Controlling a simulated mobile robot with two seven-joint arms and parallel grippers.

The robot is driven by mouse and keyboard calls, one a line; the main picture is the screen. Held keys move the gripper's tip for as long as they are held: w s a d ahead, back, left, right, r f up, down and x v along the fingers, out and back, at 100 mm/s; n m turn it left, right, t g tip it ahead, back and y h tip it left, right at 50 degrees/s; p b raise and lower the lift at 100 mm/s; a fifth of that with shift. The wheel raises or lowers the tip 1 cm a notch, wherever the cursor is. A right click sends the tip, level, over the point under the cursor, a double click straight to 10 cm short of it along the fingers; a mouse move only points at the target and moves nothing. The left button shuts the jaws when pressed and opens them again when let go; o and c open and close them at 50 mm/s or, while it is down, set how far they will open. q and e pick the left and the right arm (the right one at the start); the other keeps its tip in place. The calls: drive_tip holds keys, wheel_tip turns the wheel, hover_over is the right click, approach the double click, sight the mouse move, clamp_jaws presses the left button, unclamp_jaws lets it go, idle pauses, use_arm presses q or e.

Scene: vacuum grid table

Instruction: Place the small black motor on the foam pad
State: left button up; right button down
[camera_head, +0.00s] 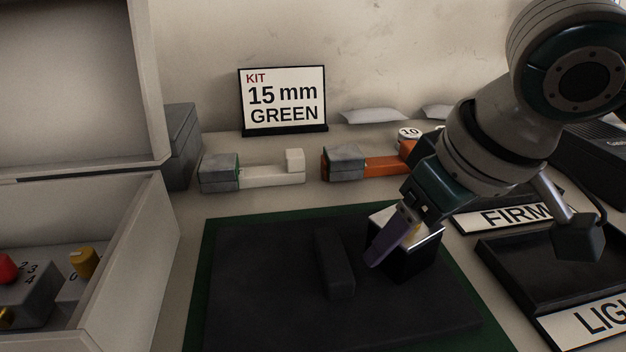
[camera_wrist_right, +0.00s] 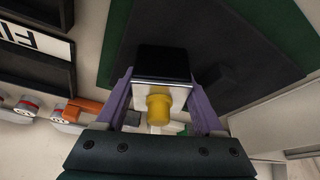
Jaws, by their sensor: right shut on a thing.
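The small black motor (camera_head: 413,262) has a silver end plate and, in the wrist view (camera_wrist_right: 160,62), a yellow shaft pointing back toward my gripper. My right gripper (camera_head: 400,240) is shut on it, with a purple finger on each side in the wrist view (camera_wrist_right: 162,100). The dark foam pad (camera_head: 265,285) lies on a green mat (camera_head: 199,300). The motor is over the pad's right part, right of a raised dark bar (camera_head: 333,262). I cannot tell whether its underside touches the pad. My left gripper is not in view.
A sign reading "KIT 15 mm GREEN" (camera_head: 283,101) stands at the back. White (camera_head: 270,174) and orange (camera_head: 382,166) tools lie before it. An open grey case (camera_head: 130,245) with knobs stands left. Black trays (camera_head: 505,262) with labels lie right.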

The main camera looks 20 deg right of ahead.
drive_tip(key=shift+c, duration=1.8)
unclamp_jaws()
drive_tip(key=o, duration=0.4)
drive_tip(key=shift+c, duration=0.2)
drive_tip(key=shift+r, duration=0.15)
drive_tip(key=a+p+v, duration=0.1)
drive_tip(key=p+v, duration=0.3)
drive_tip(key=v, duration=0.8)
drive_tip(key=shift+n+y, duration=0.7)
drive_tip(key=shift+y, duration=0.1)
drive_tip(key=a+f, duration=0.1)
drive_tip(key=s+a+f, duration=0.1)
drive_tip(key=a+f, duration=0.1)
drive_tip(key=s+a+f, duration=0.1)
drive_tip(key=a+f, duration=0.1)
drive_tip(key=shift+s+a, duration=0.2)
drive_tip(key=shift+s, duration=0.05)
drive_tip(key=shift+m+h, duration=0.3)
drive_tip(key=s+f, duration=0.3)
drive_tip(key=s, duration=0.1)
drive_tip(key=shift+d+f, duration=0.15)
drive_tip(key=shift+f, duration=0.2)
drive_tip(key=shift+m+g+h, duration=0.3)
drive_tip(key=shift+g+h, duration=0.2)
drive_tip(key=shift+h, duration=0.3)
drive_tip(key=s+d+f, duration=0.2)
drive_tip(key=s, duration=0.3)
drive_tip(key=shift+d+f, duration=0.4)
